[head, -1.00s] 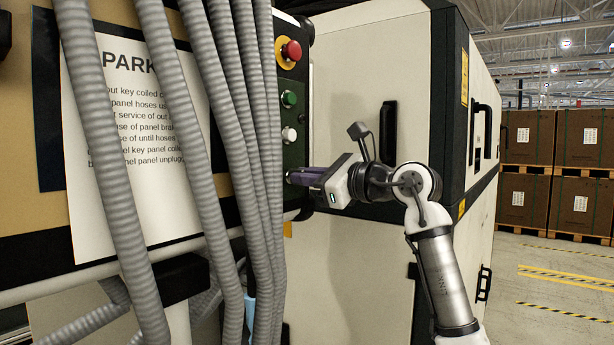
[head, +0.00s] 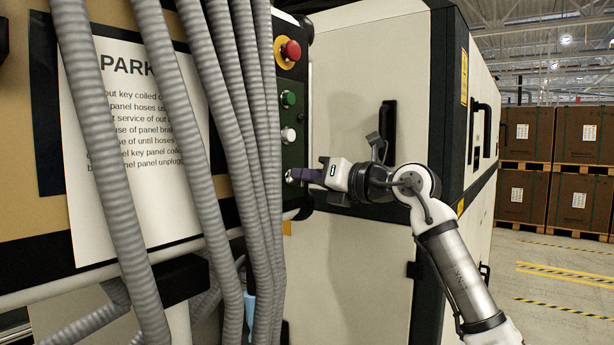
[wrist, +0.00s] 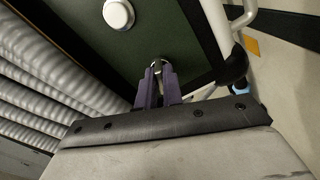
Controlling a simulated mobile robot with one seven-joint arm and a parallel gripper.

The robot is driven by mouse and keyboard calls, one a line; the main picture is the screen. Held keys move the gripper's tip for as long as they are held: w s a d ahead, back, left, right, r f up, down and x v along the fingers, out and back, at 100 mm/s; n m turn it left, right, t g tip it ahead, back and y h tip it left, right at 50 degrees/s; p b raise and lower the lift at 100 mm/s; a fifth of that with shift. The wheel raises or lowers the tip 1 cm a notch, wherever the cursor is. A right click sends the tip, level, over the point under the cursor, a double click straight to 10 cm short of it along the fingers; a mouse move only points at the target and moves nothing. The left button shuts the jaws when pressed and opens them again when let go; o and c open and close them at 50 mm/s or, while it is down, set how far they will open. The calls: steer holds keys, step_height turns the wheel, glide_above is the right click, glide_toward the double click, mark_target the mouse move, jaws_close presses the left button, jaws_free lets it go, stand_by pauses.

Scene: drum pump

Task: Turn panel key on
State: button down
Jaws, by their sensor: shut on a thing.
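The green control panel (head: 293,150) carries a red emergency button (head: 290,51), a green button (head: 288,98) and a white button (head: 288,134), which also shows in the wrist view (wrist: 118,14). Below the white button is the panel key (wrist: 157,67), a small metal piece. My gripper (head: 291,176) reaches in from the right at the panel's lower part. In the wrist view its purple fingers (wrist: 157,77) are shut on the key against the panel face. The fingers hide most of the key, so its on or off position cannot be read.
Several grey corrugated hoses (head: 245,120) hang close to the left of the panel, before a paper sign (head: 140,150). A pale handle bar (wrist: 216,25) runs along the panel's right edge. A cream cabinet (head: 350,70) stands behind my arm.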

steer(key=shift+m, duration=0.9)
steer(key=c, duration=1.5)
jaws_free()
steer(key=shift+c, duration=0.2)
steer(key=shift+d, duration=0.1)
steer(key=b+v, duration=0.3)
steer(key=v, duration=1)
steer(key=shift+s+d, duration=0.2)
steer(key=shift+d, duration=0.05)
